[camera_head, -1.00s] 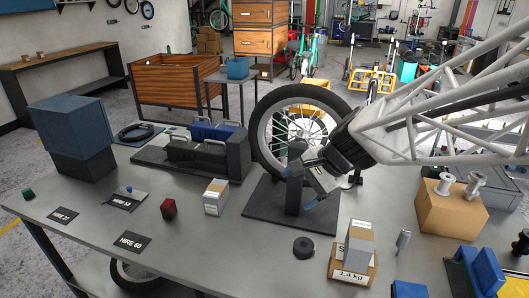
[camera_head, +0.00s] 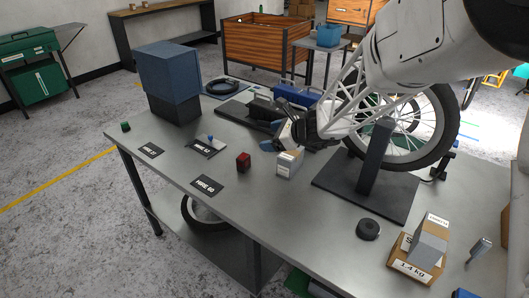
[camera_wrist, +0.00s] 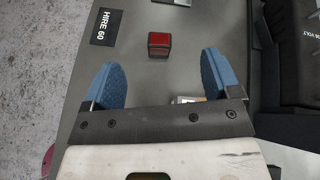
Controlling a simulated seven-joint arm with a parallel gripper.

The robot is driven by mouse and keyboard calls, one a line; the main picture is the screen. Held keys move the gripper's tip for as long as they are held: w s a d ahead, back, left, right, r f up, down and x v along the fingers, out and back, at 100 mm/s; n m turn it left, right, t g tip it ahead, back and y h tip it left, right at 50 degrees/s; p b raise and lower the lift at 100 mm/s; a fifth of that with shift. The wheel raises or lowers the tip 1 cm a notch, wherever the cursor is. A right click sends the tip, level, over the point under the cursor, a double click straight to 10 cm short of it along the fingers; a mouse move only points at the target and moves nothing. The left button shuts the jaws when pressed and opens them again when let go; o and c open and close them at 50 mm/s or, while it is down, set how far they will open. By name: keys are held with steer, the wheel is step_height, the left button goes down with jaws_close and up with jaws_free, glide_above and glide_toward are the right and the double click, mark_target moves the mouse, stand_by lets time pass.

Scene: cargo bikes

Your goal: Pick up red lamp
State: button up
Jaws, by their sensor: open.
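The red lamp is a small dark red block (camera_head: 243,162) standing on the grey table in the head view, just left of a small white and grey box (camera_head: 289,163). In the wrist view the red lamp (camera_wrist: 159,45) lies ahead of the fingertips, roughly midway between them, with a red face and dark edges. My gripper (camera_head: 272,144) is above the table, up and to the right of the lamp in the head view. In the wrist view its two blue fingers (camera_wrist: 164,82) are apart with nothing between them.
A "HIRE 60" card (camera_head: 207,187) lies left of the lamp. A black stand (camera_head: 376,160) with a wheel (camera_head: 440,130) stands to the right. A blue-grey box (camera_head: 168,80) stands at the back left. The table front near the lamp is clear.

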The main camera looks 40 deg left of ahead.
mark_target(245, 157)
steer(key=a+f+m+y, duration=0.1)
steer(key=a+f+m, duration=0.2)
steer(key=a, duration=0.7)
step_height(245, 157, down, 3)
steer(key=shift+s+r, duration=0.15)
steer(key=shift+s, duration=0.3)
steer(key=shift+d+f, duration=0.1)
steer(key=shift+f, duration=1.65)
steer(key=shift+f, duration=0.15)
steer(key=shift+f, duration=0.6)
step_height(245, 157, down, 2)
steer(key=shift+f, duration=0.15)
steer(key=shift+x, duration=0.95)
steer(key=shift+a, duration=0.5)
